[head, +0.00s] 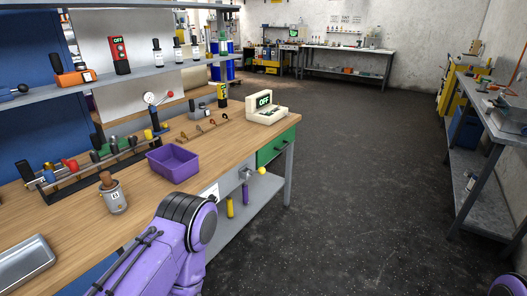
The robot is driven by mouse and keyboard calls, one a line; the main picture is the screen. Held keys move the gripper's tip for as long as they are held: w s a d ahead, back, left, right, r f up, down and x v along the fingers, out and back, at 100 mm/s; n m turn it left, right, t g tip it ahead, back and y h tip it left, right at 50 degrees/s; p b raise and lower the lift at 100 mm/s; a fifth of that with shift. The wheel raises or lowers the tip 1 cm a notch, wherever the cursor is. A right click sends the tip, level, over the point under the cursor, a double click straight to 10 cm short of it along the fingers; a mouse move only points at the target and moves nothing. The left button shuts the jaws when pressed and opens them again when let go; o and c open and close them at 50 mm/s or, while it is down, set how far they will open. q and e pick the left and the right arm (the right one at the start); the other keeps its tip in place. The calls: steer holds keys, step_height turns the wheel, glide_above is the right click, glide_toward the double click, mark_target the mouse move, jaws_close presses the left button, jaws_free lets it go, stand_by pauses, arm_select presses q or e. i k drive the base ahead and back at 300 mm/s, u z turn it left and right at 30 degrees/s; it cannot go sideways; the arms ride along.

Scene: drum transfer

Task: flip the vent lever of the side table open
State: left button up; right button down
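No vent lever can be clearly picked out in the head view. A bench with a grey top (490,115) runs along the right edge; I cannot tell whether it is the side table. On the wooden workbench (75,238) at left, a round gauge (150,98) stands with a red-tipped handle (169,94) beside it. My purple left arm comes in at the bottom, in front of the workbench, and its gripper is out of view. Only a bit of purple shows in the bottom right corner, and my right gripper is not visible.
The workbench carries a purple bin (173,167), a metal canister (113,197), a metal tray (23,263) and a cream device reading OFF (265,110). A green drawer (277,149) is at its end. The dark floor (350,190) between the benches is clear.

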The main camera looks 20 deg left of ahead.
mark_target(261, 170)
steer(key=u, duration=0.6)
steer(key=i, duration=1.45)
steer(key=u, duration=0.7)
